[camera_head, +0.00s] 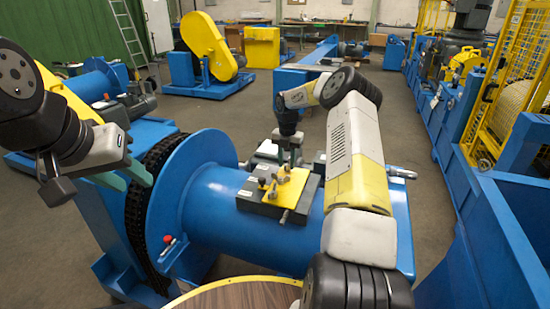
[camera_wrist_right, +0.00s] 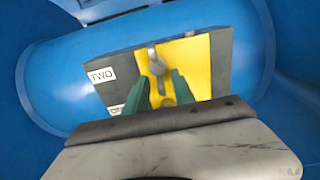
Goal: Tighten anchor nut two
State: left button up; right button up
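A yellow plate (camera_head: 291,186) lies on a dark grey block (camera_head: 299,215) on top of the blue drum (camera_head: 216,195). Small dark nuts or studs stand on the plate; I cannot tell them apart well from the head. In the right wrist view, a label "TWO" (camera_wrist_right: 101,76) sits left of the yellow plate (camera_wrist_right: 197,68), and a grey nut or stud (camera_wrist_right: 157,68) stands on it. My right gripper (camera_head: 290,163) points down over the plate. Its green fingers (camera_wrist_right: 161,76) are apart around the line of that nut; contact is unclear. My left gripper (camera_head: 125,176) hangs by the drum's left flange, its teal fingers seemingly apart.
A black chain (camera_head: 137,195) runs around the drum's left end. A red-knobbed part (camera_head: 168,239) is on the flange. A round wooden-topped surface (camera_head: 240,296) is at the front. Blue machinery with a yellow cage (camera_head: 505,80) lines the right. Grey floor is open behind the drum.

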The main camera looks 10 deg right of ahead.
jog(key=shift+f, duration=0.55)
jog(key=shift+c, duration=0.2)
grip_shut()
